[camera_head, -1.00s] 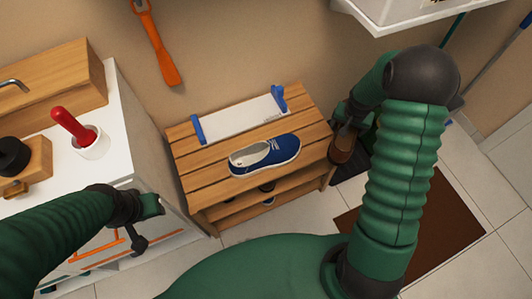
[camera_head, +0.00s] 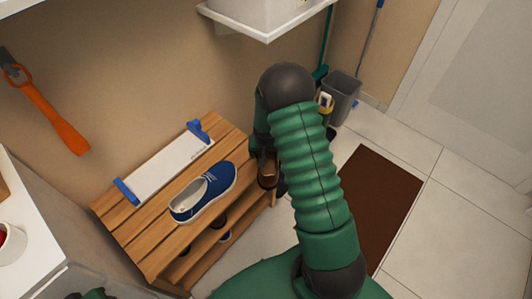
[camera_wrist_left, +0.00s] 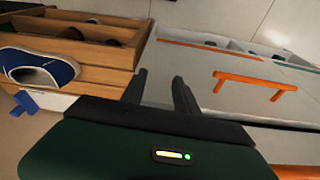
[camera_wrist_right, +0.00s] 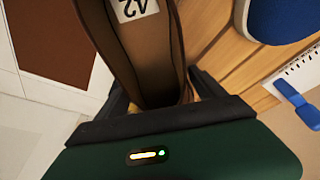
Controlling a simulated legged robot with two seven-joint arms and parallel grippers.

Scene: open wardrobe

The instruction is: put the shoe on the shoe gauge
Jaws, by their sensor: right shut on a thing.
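The shoe gauge (camera_head: 168,163) is a white board with blue end stops, lying at the back of a wooden shoe rack's top. Its ruled edge and a blue stop show in the right wrist view (camera_wrist_right: 298,75). A blue shoe (camera_head: 204,193) with a white sole sits in front of it. My right gripper (camera_head: 264,158) is shut on a brown shoe (camera_wrist_right: 150,45), which shows a "42" label inside. It holds the shoe beside the rack's right end, off the gauge; my arm partly hides it. My left gripper (camera_wrist_left: 160,88) is open and empty, near the rack and cabinet.
The slatted rack (camera_head: 130,228) has more shoes on its lower shelves. A white cabinet (camera_head: 25,225) stands left. A wall shelf (camera_head: 268,28) overhangs above my right arm. A grey bin (camera_head: 343,98) and brown mat (camera_head: 378,200) are to the right.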

